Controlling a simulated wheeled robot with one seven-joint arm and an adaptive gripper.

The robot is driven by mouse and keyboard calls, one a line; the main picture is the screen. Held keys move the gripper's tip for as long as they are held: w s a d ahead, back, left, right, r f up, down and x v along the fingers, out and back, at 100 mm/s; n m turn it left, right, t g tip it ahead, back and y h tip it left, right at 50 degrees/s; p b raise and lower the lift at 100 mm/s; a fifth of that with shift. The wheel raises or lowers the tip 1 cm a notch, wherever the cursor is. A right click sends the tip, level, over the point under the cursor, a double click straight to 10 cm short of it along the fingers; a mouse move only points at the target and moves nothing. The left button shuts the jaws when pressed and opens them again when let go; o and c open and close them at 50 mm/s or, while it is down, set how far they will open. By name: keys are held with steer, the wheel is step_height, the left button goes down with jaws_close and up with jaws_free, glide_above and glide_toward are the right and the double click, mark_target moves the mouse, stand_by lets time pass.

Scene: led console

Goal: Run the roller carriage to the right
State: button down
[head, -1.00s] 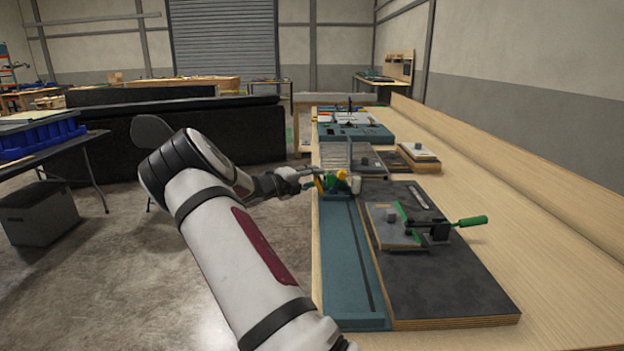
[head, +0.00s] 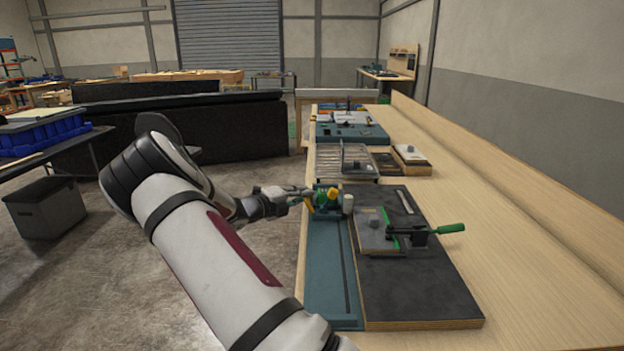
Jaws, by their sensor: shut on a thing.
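The roller carriage (head: 327,203) is a small green block with yellow parts and a pale roller (head: 348,204) on its right side. It sits near the far end of a long teal track (head: 329,290) with a dark slot, running along the bench's left edge. My gripper (head: 308,198) reaches in from the left and is shut on the carriage at its yellow part. The fingertips are small and partly lost against the carriage, so the exact grip is hard to see.
A dark board (head: 415,285) with a green-handled toggle clamp (head: 420,232) lies right of the track. A grey ribbed tray (head: 347,162) stands just beyond the carriage. The near stretch of track is clear. The bench's right side (head: 530,240) is bare.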

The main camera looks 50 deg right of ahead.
steer(key=s+a+p, duration=0.4)
steer(key=s+a, duration=0.3)
steer(key=a, duration=0.1)
steer(key=s+a+p, duration=0.4)
steer(key=s+a, duration=0.3)
steer(key=a, duration=0.1)
steer(key=s+a+p, duration=0.4)
steer(key=s+a, duration=0.2)
steer(key=a, duration=0.2)
steer(key=shift+s+a+p, duration=0.25)
steer(key=shift+s+p, duration=0.05)
steer(key=shift+s, duration=0.1)
steer(key=shift+s+a, duration=0.55)
steer(key=shift+a, duration=0.15)
steer(key=shift+f, duration=0.1)
steer(key=c, duration=1.6)
jaws_free()
steer(key=shift+a, duration=0.1)
steer(key=shift+c, duration=0.2)
steer(key=a+r, duration=0.1)
steer(key=a, duration=1.1)
steer(key=shift+w+r, duration=0.35)
